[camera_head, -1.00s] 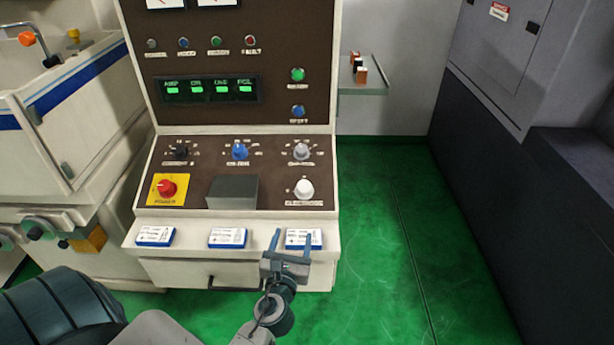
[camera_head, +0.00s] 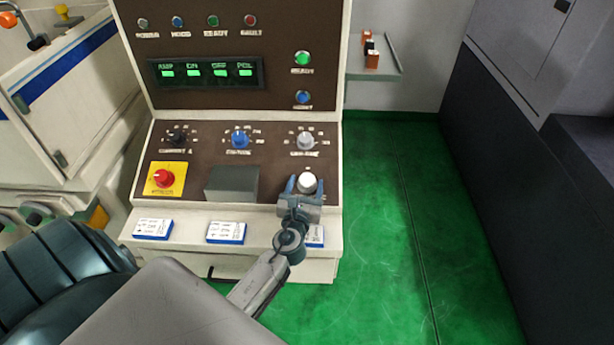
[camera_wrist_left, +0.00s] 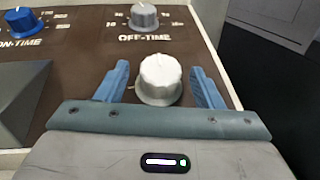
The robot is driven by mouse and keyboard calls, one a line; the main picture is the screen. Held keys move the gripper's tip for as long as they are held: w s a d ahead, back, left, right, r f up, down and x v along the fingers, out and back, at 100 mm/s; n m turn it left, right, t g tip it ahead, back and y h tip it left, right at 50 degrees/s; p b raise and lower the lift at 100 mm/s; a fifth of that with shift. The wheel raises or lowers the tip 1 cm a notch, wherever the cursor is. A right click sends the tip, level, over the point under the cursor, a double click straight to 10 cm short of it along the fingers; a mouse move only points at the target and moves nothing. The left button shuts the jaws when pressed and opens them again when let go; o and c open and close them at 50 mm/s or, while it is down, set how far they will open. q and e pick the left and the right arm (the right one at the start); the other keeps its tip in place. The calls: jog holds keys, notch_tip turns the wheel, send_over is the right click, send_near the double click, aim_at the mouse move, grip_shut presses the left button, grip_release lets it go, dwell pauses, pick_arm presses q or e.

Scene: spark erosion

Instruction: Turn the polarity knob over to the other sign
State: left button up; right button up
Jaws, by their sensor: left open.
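The white polarity knob (camera_head: 307,182) sits at the lower right of the brown control panel, below the grey off-time knob (camera_head: 305,140). My left gripper (camera_head: 305,184) is open, its two blue fingers on either side of the white knob. In the left wrist view the white knob (camera_wrist_left: 160,78) stands between the fingertips (camera_wrist_left: 160,80), with a gap on each side. The gripper hides the knob's label and sign marks. My right gripper is not in view.
A grey box (camera_head: 231,184) stands left of the white knob. Blue-edged cards (camera_head: 226,232) lie on the ledge below. Green floor (camera_head: 400,230) is clear to the right.

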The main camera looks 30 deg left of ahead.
pick_arm(q)
jog(key=shift+w+a, duration=0.25)
jog(key=shift+w, duration=0.45)
jog(key=shift+w+a, duration=0.2)
jog(key=shift+w, duration=0.2)
jog(key=shift+s, duration=0.1)
jog(key=c, duration=1)
jog(key=shift+o, duration=0.2)
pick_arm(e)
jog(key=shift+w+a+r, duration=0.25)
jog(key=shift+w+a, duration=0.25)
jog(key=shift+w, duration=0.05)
pick_arm(q)
jog(key=shift+f, duration=0.1)
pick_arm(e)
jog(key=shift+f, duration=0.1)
